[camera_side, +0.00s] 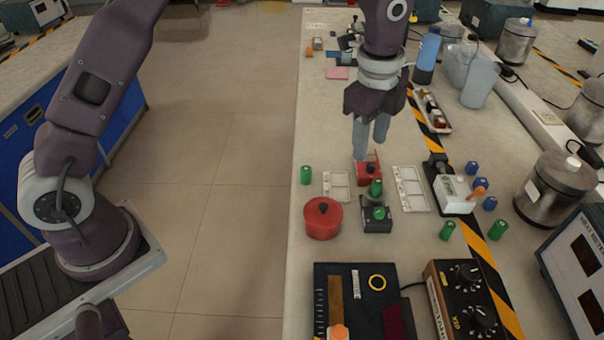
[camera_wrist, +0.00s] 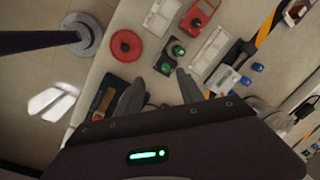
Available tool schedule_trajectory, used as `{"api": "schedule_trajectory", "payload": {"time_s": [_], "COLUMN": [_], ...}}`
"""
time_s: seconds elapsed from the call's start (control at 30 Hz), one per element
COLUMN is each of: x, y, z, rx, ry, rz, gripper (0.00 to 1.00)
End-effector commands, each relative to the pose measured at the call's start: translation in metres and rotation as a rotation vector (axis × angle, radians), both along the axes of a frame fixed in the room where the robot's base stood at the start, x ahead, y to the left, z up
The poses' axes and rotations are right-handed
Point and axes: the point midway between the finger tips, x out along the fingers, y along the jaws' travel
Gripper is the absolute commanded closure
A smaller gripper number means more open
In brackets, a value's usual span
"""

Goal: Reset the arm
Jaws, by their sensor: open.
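My gripper (camera_side: 371,137) points down over the bench in the side view, above and close to a small red block-like device (camera_side: 368,173). In the wrist view the two fingers of my gripper (camera_wrist: 158,92) stand apart with nothing between them. Whether the fingertips touch the red device is hard to tell.
A round red pot (camera_side: 322,219) stands left of the dark box. White trays (camera_side: 411,188) flank the red device. Control panels (camera_side: 362,300) fill the near bench. Bottles (camera_side: 479,80) stand at the back right.

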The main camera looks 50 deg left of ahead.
Motion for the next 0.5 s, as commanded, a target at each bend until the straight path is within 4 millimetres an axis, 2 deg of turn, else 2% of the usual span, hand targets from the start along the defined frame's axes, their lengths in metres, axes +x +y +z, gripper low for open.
{"api": "schedule_trajectory", "payload": {"time_s": [0.03, 0.1, 0.17, 0.2, 0.33, 0.4, 0.5], "x": [-0.020, -0.055, -0.088, -0.113, -0.195, -0.234, -0.273], "y": [0.018, 0.042, 0.061, 0.073, 0.105, 0.115, 0.122], "z": [0.038, 0.078, 0.105, 0.119, 0.139, 0.137, 0.125], "rx": [-0.007, -0.030, -0.061, -0.088, -0.210, -0.289, -0.387], "ry": [-0.047, -0.104, -0.152, -0.182, -0.265, -0.295, -0.316], "rz": [0.120, 0.311, 0.479, 0.594, 0.964, 1.141, 1.333], "gripper": [0.55, 0.55, 0.55, 0.55, 0.55, 0.55, 0.55]}}
